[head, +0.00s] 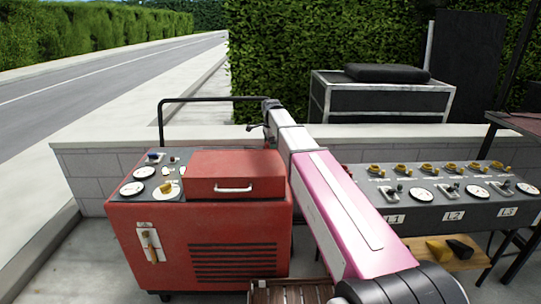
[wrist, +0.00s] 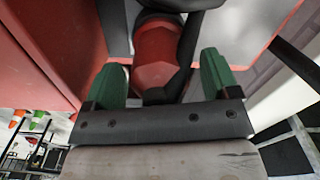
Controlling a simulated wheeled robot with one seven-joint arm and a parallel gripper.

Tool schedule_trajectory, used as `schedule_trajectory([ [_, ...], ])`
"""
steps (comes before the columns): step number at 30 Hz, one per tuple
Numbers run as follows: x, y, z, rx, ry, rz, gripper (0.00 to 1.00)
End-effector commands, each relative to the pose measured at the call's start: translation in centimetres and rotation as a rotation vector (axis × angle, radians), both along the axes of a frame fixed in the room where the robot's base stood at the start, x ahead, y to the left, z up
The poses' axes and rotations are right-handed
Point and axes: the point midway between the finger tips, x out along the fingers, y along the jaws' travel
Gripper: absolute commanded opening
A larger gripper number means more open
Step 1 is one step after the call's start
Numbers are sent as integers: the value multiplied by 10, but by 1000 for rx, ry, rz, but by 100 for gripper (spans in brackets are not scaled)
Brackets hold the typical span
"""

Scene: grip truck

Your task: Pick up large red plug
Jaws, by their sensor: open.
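The large red plug (wrist: 158,62) shows in the wrist view as a faceted red body with black parts around it. It lies between the two green fingers of my gripper (wrist: 163,78). The fingers stand apart, with gaps visible on both sides of the plug. In the head view my gripper (head: 270,106) is small and dark at the far end of my arm, behind the red generator-like machine (head: 150,235) near its black handle. The plug cannot be made out in the head view.
The machine's black tube handle (head: 205,99) rises close to my gripper. A low block wall (head: 90,168) runs behind. A control panel (head: 425,208) with dials stands on the right. A black case (head: 380,102) stands behind the wall.

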Motion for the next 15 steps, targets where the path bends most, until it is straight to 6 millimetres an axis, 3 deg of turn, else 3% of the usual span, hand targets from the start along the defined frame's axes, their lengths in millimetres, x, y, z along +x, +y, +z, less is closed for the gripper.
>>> schedule_trajectory([
  [2, 0, 0, 0, 0, 0, 0, 81],
  [3, 0, 0, 0, 0, 0, 0, 75],
  [8, 0, 0, 0, 0, 0, 0, 22],
  [15, 0, 0, 1, 0, 0, 0, 19],
])
